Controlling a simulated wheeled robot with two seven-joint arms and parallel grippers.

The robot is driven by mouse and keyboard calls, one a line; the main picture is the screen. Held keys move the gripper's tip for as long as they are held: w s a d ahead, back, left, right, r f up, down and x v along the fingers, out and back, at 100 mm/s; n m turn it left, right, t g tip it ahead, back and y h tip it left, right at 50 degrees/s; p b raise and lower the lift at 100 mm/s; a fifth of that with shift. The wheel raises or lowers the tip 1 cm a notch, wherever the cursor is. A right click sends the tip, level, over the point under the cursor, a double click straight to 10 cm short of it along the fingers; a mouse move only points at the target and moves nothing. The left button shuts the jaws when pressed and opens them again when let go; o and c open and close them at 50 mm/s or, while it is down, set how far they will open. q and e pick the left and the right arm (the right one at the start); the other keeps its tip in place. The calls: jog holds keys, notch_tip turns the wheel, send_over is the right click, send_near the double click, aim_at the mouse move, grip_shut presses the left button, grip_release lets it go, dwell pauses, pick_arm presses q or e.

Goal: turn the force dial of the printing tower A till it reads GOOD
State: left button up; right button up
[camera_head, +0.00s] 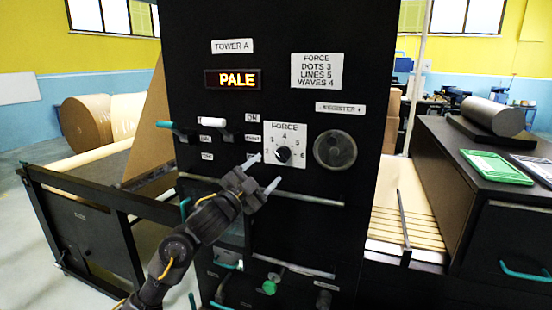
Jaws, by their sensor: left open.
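The black front of tower A (340,95) fills the middle of the view. Its display (232,79) reads PALE in amber letters. The force dial (284,154) is a small black knob on a white plate marked FORCE, with numbers around it. The exact number it points at is too small to tell. My left gripper (268,171) is open and empty, its fingers spread just below and left of the dial, seemingly apart from it. A white sign (317,71) reads FORCE, DOTS 3, LINES 5, WAVES 4. My right gripper is not in view.
A round grey knob (335,149) sits right of the dial under the REGISTER label. Levers (212,122) stick out to the left. A horizontal bar (310,200) crosses the panel below the dial. A dark cabinet (470,185) with green trays stands at right.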

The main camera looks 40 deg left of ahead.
aim_at(279, 158)
pick_arm(q)
jog(key=p+x, duration=0.1)
jog(key=x, duration=0.5)
jog(key=shift+s+f, duration=0.1)
jog(key=shift+c, duration=0.3)
jog(key=c, duration=0.9)
